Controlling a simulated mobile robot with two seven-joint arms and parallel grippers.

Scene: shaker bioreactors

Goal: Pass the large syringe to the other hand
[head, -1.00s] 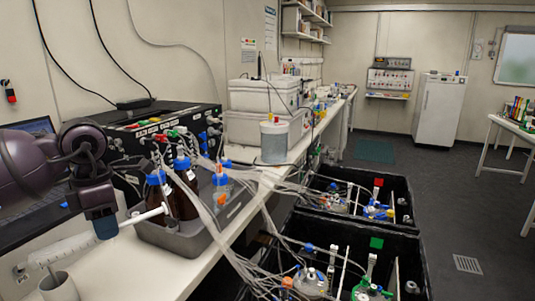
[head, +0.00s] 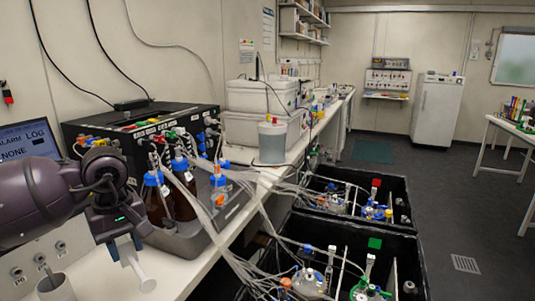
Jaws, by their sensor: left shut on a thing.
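My left gripper (head: 123,243) comes in from the left and hangs above the front of the bench. It is shut on the large syringe (head: 136,268). The syringe's white plunger sticks out below the jaws, tilted down to the right, and its round end (head: 147,285) hangs lowest. I cannot make out the barrel, which seems hidden behind the gripper or turned out of sight. My right gripper is not in view.
A grey tray (head: 190,245) with brown blue-capped bottles (head: 181,205) stands just right of the gripper. A grey cup (head: 56,288) stands at lower left, and a laptop screen (head: 32,140) behind my arm. Black bins (head: 412,245) with vessels and tubing lie right of the bench.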

